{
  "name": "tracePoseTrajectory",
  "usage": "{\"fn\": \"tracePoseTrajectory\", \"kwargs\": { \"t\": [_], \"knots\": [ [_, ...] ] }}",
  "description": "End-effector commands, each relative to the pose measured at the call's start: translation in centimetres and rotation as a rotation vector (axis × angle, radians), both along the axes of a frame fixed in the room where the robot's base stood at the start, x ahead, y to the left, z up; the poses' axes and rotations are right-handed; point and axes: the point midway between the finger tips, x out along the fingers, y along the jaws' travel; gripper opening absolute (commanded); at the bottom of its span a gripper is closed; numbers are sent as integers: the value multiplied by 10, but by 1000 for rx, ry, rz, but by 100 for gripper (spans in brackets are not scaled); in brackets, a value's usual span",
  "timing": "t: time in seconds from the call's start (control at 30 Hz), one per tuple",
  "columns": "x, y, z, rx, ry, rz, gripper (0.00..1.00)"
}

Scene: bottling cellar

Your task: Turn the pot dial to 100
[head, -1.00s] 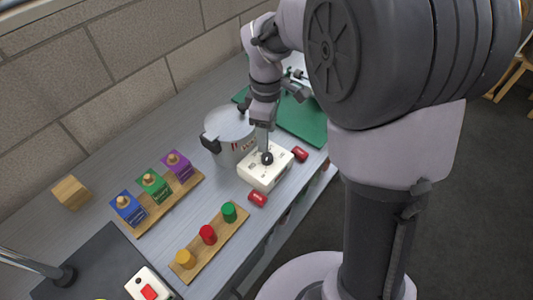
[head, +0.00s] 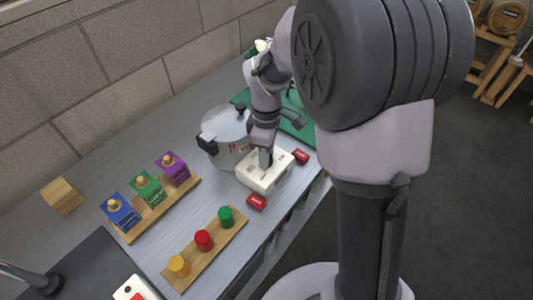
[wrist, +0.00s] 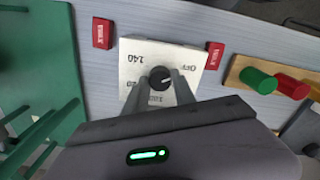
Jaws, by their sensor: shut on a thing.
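The white dial box (head: 258,181) sits on the grey bench beside the steel pot (head: 224,130). In the wrist view the box (wrist: 137,56) shows its black round dial (wrist: 160,74) and printed marks, including OFF and 140. Other marks are partly hidden by my fingers. A short pale line shows on the dial, but I cannot read its setting surely. My gripper (wrist: 161,83) is shut on the dial, with one finger on each side. In the head view my gripper (head: 266,160) reaches down onto the box and hides the dial.
Red blocks (head: 257,202) (head: 301,156) lie at either end of the box. Wooden racks with coloured boxes (head: 148,190) and coloured cylinders (head: 204,240) stand to the left. A green mat (head: 299,126) lies behind my arm.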

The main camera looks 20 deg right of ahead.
Motion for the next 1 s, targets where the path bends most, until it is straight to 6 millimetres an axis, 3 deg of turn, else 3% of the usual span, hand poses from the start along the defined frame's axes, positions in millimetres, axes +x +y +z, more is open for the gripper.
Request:
{"fn": "tracePoseTrajectory", "kwargs": {
  "t": [0.37,1.0],
  "knots": [
    [0,0,1,0,0,-74,0],
    [0,0,1,0,0,-638,0]
  ]
}}
